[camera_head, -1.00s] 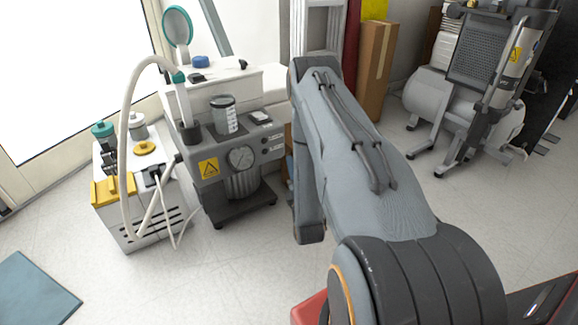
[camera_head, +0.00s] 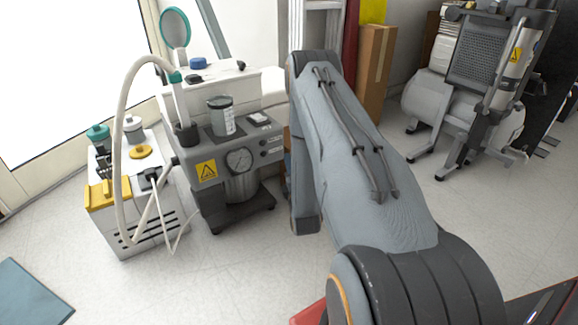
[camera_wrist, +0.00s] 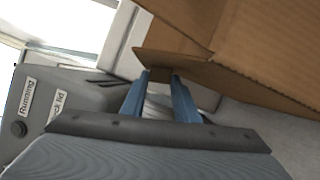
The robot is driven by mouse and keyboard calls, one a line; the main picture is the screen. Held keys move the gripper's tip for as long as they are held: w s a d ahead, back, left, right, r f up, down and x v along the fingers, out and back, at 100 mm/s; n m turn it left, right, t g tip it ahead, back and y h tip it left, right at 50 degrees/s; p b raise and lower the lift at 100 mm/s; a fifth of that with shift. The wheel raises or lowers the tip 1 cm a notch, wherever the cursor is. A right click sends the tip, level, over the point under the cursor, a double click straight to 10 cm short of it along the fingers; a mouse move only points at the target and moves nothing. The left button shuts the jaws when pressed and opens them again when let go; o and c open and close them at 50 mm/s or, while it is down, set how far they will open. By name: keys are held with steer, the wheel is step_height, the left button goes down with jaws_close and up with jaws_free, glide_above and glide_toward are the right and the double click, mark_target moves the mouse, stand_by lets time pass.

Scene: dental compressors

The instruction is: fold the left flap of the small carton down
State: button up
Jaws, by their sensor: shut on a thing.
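The small carton (camera_wrist: 250,45) is brown cardboard and fills the upper right of the wrist view. One of its flaps (camera_wrist: 185,69) sticks out toward the left, open. My gripper (camera_wrist: 161,74) has blue fingers, with their tips at the edge of this flap, shut on it. The flap hides part of the fingertips' contact. In the head view my arm covers the gripper and nearly all of the carton.
A grey compressor unit (camera_head: 207,150) with a gauge stands left of my arm. A white cart (camera_head: 125,225) with a looping hose is farther left. A tall brown box (camera_head: 375,75) stands behind. The floor at front left is mostly clear.

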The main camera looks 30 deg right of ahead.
steer(key=shift+d+r+m+g+y+p, duration=0.35)
steer(key=shift+m+p, duration=0.95)
steer(key=shift+p, duration=0.85)
steer(key=shift+d+r+m+g+y+p, duration=0.2)
steer(key=shift+d+r+m+g+p, duration=0.3)
steer(key=shift+m+p, duration=1.25)
steer(key=shift+d+r+m+g+y+p, duration=0.25)
steer(key=shift+d+m+g+p, duration=0.45)
steer(key=shift+p, duration=1.85)
steer(key=shift+a+f, duration=0.1)
steer(key=shift+a, duration=0.05)
steer(key=o, duration=1.1)
